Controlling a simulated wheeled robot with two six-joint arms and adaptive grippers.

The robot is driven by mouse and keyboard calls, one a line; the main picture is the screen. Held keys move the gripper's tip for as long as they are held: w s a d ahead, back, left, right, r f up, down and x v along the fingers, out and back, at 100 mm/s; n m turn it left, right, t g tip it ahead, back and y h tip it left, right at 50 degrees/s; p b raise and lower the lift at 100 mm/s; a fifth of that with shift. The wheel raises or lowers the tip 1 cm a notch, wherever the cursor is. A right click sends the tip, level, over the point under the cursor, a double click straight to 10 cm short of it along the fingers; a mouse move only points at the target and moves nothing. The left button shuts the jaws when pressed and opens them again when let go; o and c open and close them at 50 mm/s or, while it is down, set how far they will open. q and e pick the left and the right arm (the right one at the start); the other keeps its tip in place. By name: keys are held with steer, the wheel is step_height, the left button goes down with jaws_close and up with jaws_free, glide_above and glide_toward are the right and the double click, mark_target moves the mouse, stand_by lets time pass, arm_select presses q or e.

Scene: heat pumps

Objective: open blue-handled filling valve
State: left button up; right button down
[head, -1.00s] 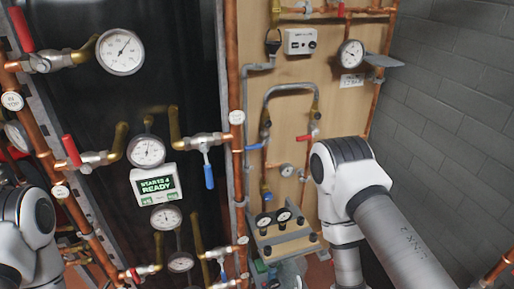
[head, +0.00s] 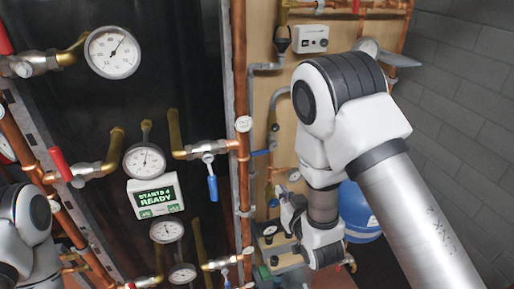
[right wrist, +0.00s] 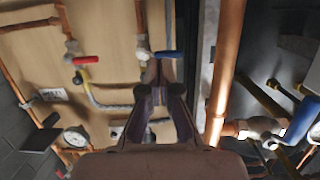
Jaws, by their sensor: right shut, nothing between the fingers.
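A small blue valve handle (head: 261,152) sits on the grey pipe at the left edge of the wooden board. In the right wrist view a blue handle (right wrist: 168,54) shows just beyond the fingertips; I cannot tell whether they touch it. My right gripper (head: 285,203) is in front of the board's lower left, below that handle in the head view. In the right wrist view my right gripper (right wrist: 157,68) has its fingers together and empty. A larger blue lever (head: 212,188) hangs down from a valve left of the copper pipe. My left gripper is out of view.
A vertical copper pipe (head: 241,100) stands close left of the board. A red handle (right wrist: 86,60) is near the blue one in the right wrist view. A blue tank (head: 359,212) is behind my right arm. Gauges and a display (head: 155,197) are at left.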

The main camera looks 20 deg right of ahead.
step_height(320, 180, up, 9)
steer(key=w+a+t, duration=0.1)
steer(key=w+t, duration=0.1)
steer(key=w, duration=0.1)
steer(key=p, duration=0.4)
glide_above(262, 152)
steer(key=s, duration=0.4)
steer(key=shift+n, duration=0.3)
steer(key=f, duration=0.1)
steer(key=w+f+p, duration=0.1)
steer(key=f, duration=0.1)
steer(key=w+f, duration=0.1)
steer(key=shift+a+f, duration=0.35)
steer(key=shift+f, duration=0.05)
steer(key=shift+s, duration=0.1)
